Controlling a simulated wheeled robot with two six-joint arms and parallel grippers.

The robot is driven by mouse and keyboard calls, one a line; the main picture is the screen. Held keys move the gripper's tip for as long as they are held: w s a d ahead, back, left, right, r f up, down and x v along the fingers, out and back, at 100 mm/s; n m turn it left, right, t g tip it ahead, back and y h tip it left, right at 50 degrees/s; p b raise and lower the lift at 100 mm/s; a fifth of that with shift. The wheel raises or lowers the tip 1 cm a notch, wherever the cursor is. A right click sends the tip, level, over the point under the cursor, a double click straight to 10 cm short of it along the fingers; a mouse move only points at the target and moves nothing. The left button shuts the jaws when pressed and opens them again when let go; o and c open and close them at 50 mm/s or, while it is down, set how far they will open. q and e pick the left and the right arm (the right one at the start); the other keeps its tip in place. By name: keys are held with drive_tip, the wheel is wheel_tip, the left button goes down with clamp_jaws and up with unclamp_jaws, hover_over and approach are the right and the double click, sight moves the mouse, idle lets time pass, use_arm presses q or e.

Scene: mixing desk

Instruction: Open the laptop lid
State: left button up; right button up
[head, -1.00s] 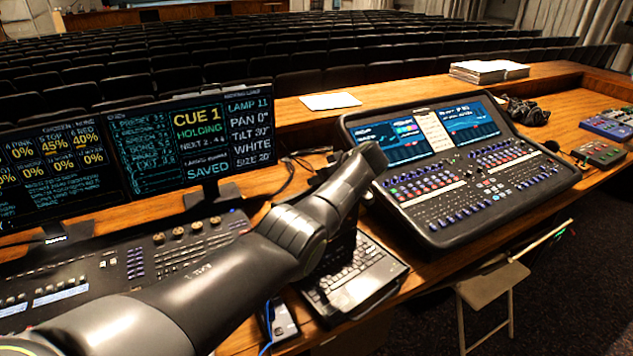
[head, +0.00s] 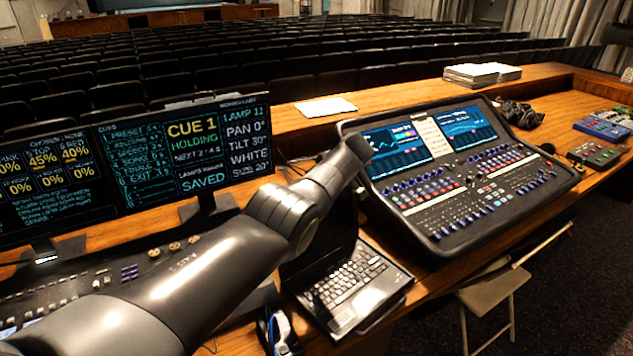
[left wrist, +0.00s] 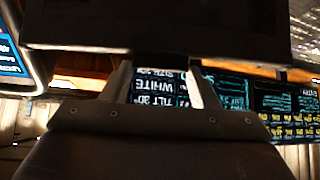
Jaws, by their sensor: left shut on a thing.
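The laptop (head: 350,288) sits on the desk in the head view, its keyboard bare and facing up. Its dark lid (head: 336,238) stands raised at the back of the keyboard, partly behind my left arm. In the left wrist view a dark slab, seemingly the lid (left wrist: 150,32), crosses the top of the picture. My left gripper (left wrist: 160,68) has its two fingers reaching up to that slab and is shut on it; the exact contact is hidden. In the head view my arm's wrist hides the left fingers. My right gripper is in neither view.
A large mixing console (head: 460,180) stands close to the right of the laptop. Monitors (head: 190,150) and a control board (head: 110,285) are on the left. A blue-lit device (head: 280,330) lies beside the laptop. A folding chair (head: 495,295) stands before the desk.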

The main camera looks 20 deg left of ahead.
use_arm(q)
drive_tip(key=o, duration=1.1)
drive_tip(key=shift+d+r, duration=0.1)
drive_tip(key=shift+r, duration=0.05)
drive_tip(key=shift+c, duration=0.2)
drive_tip(key=o, duration=0.3)
drive_tip(key=shift+d, duration=0.1)
drive_tip(key=shift+o, duration=0.2)
drive_tip(key=b+v, duration=0.1)
drive_tip(key=v, duration=1.6)
drive_tip(key=shift+s+d, duration=0.15)
drive_tip(key=shift+s, duration=0.05)
drive_tip(key=shift+r, duration=0.1)
